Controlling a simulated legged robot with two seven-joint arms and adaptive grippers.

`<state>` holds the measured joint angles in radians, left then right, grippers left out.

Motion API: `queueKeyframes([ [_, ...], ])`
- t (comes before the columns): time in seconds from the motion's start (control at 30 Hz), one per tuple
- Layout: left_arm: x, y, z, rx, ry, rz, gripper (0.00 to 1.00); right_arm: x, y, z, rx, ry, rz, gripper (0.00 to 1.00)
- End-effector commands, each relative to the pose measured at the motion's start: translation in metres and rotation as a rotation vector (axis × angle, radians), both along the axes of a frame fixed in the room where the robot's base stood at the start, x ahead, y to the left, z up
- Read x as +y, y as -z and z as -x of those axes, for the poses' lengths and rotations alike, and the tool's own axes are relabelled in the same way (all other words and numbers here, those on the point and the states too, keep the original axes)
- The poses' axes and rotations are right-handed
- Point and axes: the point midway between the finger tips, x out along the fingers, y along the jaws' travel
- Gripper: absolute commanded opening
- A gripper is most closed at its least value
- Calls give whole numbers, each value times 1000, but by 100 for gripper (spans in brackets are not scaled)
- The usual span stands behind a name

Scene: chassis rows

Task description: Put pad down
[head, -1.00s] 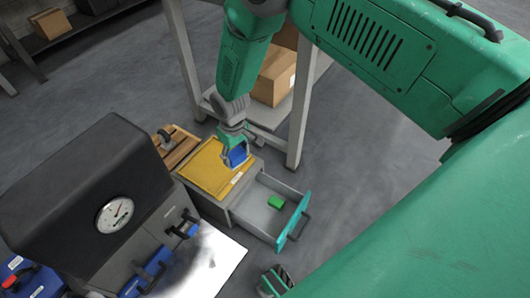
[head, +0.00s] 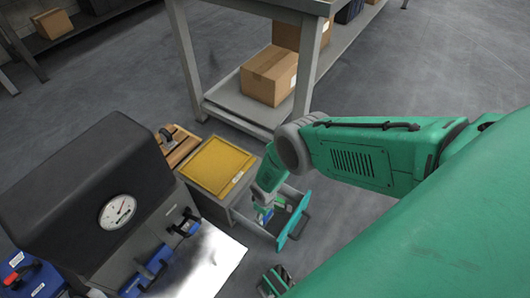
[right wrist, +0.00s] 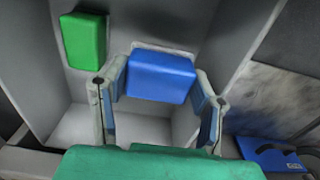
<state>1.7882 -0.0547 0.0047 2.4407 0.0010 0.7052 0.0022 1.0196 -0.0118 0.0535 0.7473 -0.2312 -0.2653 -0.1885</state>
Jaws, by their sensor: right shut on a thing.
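The blue pad (right wrist: 160,75) is between the fingers of my right gripper (right wrist: 158,95) in the right wrist view. The gripper is shut on it, inside the open grey drawer with a teal front (head: 294,221). I cannot tell whether the pad touches the drawer floor. A green block (right wrist: 84,40) lies in the drawer to the left of the pad in the right wrist view. In the head view my right gripper (head: 264,209) reaches down into the drawer and partly hides what is in it.
A yellow tray (head: 217,166) lies on the cabinet top beside the drawer. A dark machine with a gauge (head: 117,212) stands at left. A shelf table with a cardboard box (head: 268,76) stands behind.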

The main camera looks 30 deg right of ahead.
Motion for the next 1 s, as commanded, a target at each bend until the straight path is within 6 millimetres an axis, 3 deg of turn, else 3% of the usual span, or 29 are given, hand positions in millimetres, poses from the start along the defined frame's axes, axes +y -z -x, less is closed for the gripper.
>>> queueKeyframes([
  [0.3, 0, 29, 0, -1, 0, 0, 73, 0, 41, 0, 0, 0, 0, 29],
  [0.7, 0, 29, 0, -1, 0, 0, 73, 0, 45, -1, -1, 1, 0, 29],
  [0.73, 0, 29, 0, -1, 0, 0, 73, 0, 44, -1, -1, 1, 0, 61],
  [1.0, 0, 29, 0, -1, 0, 0, 73, 0, 44, -1, -1, 0, 0, 61],
])
